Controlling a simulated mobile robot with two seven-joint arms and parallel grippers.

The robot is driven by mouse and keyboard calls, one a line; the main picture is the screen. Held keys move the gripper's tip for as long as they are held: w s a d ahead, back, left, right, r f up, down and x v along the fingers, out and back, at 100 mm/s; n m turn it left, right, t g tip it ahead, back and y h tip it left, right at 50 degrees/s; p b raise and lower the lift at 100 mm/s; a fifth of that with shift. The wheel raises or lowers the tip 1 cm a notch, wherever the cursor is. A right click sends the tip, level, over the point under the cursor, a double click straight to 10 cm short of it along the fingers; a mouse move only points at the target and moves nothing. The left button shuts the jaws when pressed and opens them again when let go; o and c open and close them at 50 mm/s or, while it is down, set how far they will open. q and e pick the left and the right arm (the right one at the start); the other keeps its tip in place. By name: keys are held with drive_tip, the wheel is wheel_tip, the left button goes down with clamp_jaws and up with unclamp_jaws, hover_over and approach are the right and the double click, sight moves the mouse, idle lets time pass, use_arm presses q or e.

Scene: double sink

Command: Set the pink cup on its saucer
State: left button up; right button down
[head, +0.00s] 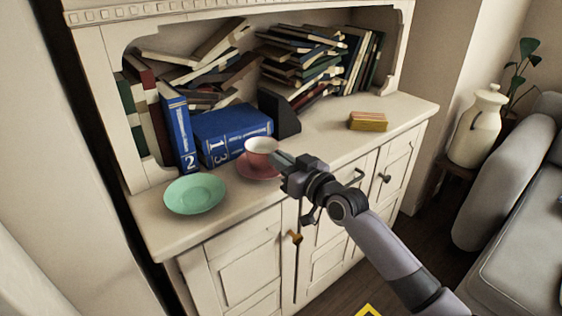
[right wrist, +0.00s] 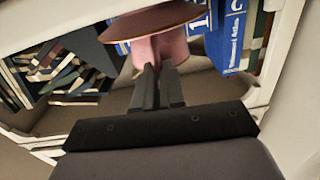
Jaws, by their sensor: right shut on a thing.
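The pink cup (head: 261,147) is upright, with a pale inside, and appears over its dark pink saucer (head: 256,171) on the cabinet top. My right gripper (head: 277,159) reaches in from the right and is shut on the cup's near right side. The right wrist view is upside down. There the fingers (right wrist: 157,77) meet the cup (right wrist: 173,47), and the saucer (right wrist: 150,22) lies right against the cup's base end. I cannot tell whether the cup's base touches the saucer. My left gripper is not in view.
A mint-green plate (head: 195,194) lies left of the saucer. Blue books (head: 232,133) stand and lie close behind the cup, with piled books (head: 300,62) farther back. A yellow and red block (head: 368,121) is to the right, with clear cabinet top (head: 325,130) between.

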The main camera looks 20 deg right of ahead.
drive_tip(key=shift+f, duration=0.15)
drive_tip(key=c, duration=1.2)
unclamp_jaws()
